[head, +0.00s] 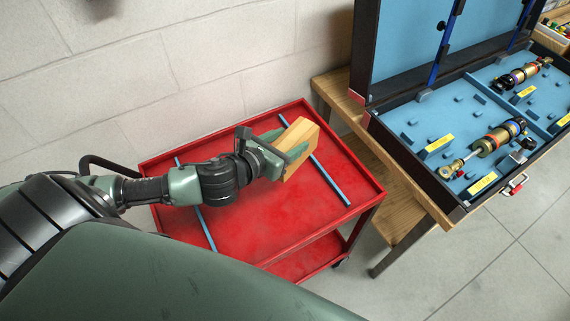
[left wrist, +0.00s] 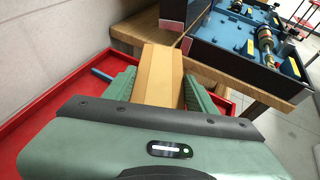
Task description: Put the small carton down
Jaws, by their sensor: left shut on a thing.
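The small carton (head: 299,143) is a tan box. My left gripper (head: 285,146) is shut on it, over the red cart (head: 240,235) in the head view. The carton is tilted there; I cannot tell whether it touches the cart's top. In the left wrist view the carton (left wrist: 159,72) stands between the two green fingers of my left gripper (left wrist: 158,88). The carton's lower part is hidden by the gripper. My right gripper is not in view.
Two blue strips (head: 328,180) lie across the cart's top. A wooden bench (head: 405,190) at the right bears an open blue-lined case (head: 420,120) holding shock absorbers (head: 495,138). A pale block wall (head: 220,60) stands behind the cart. The cart's front top is clear.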

